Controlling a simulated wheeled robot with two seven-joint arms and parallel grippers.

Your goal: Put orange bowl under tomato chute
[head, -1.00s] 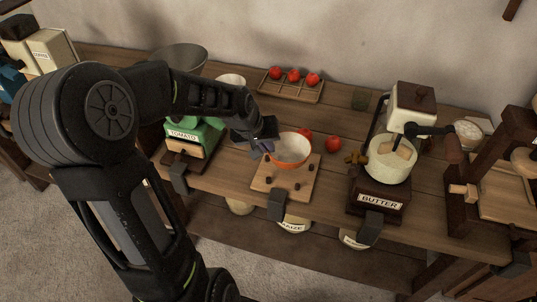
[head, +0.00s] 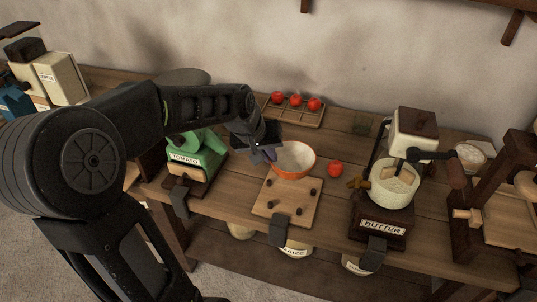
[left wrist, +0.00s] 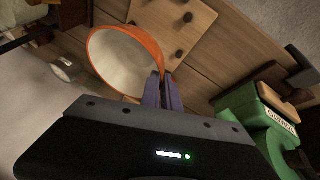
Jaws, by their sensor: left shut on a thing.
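The orange bowl (head: 293,160), white inside, is held by its left rim in my left gripper (head: 268,152), just behind the pegged wooden board (head: 286,203). In the left wrist view the bowl (left wrist: 127,62) shows with its orange rim between the fingertips of my left gripper (left wrist: 163,88). The green tomato machine (head: 207,158), labelled TOMATO, stands to the left of the bowl, partly covered by my left arm. It also shows at the lower right of the left wrist view (left wrist: 253,112). Its chute cannot be made out clearly. My right gripper is not in view.
A loose tomato (head: 335,169) lies right of the bowl. A wooden rack (head: 293,115) with three tomatoes stands behind. The butter machine (head: 383,215) stands to the right. The pegged board is empty.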

